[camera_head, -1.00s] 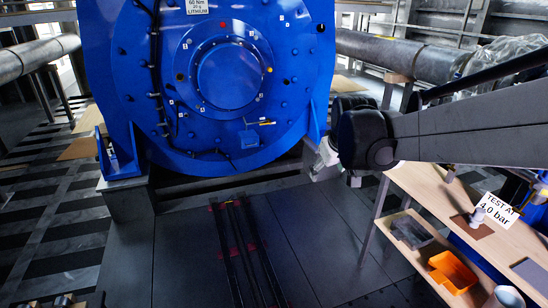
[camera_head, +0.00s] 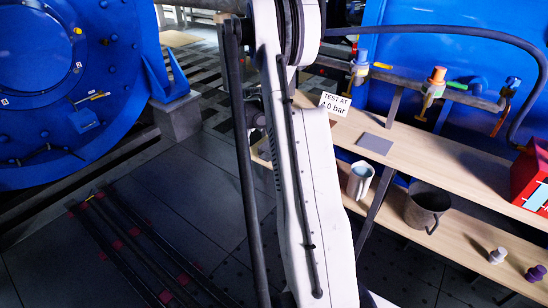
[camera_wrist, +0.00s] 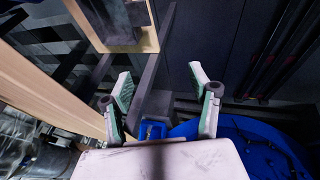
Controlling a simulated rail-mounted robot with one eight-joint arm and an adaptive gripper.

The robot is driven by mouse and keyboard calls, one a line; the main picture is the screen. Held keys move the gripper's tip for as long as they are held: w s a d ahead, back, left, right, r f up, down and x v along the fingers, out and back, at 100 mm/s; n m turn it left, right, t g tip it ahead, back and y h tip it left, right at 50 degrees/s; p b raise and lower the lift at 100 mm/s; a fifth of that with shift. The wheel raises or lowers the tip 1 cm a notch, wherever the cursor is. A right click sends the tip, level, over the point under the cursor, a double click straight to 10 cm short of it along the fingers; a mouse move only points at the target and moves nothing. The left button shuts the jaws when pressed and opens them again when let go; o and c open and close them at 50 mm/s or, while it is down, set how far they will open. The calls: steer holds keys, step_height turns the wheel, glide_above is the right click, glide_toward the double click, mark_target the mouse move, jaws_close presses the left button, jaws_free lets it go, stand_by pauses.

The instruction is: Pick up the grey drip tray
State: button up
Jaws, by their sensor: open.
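My gripper (camera_wrist: 162,86) is open, with its two green-padded fingers wide apart and nothing between them. In the wrist view, a dark grey tray-like thing (camera_wrist: 122,22) sits on a pale wooden shelf at the top edge, beyond the fingers and cut off by the frame; it looks like the grey drip tray. In the head view now, no grey drip tray can be made out; my arm covers the left end of the lower shelf. My gripper is also hidden in that view.
The bench top (camera_head: 455,160) carries a flat grey mat (camera_head: 375,143) and a "TEST AT 4.0 bar" sign (camera_head: 336,103). A blue motor (camera_head: 60,90) stands left.

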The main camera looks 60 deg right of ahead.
steer(key=d+f+b, duration=0.1)
steer(key=d+f, duration=0.2)
steer(key=f, duration=0.2)
steer(key=d+f+b, duration=0.1)
steer(key=d+f, duration=0.1)
steer(key=f, duration=0.3)
steer(key=s+d+f+b, duration=0.1)
steer(key=d+f, duration=0.2)
steer(key=f, duration=0.2)
steer(key=shift+s+d+f, duration=0.1)
steer(key=shift+d+f, duration=0.2)
steer(key=shift+d+b+x, duration=0.15)
steer(key=shift+b+x, duration=0.65)
steer(key=shift+x, duration=0.8)
steer(key=shift+d+b+x, duration=0.15)
steer(key=shift+b+x, duration=0.65)
steer(key=shift+x, duration=0.75)
steer(key=shift+r, duration=0.2)
steer(key=c, duration=1.4)
steer(key=shift+r, duration=0.1)
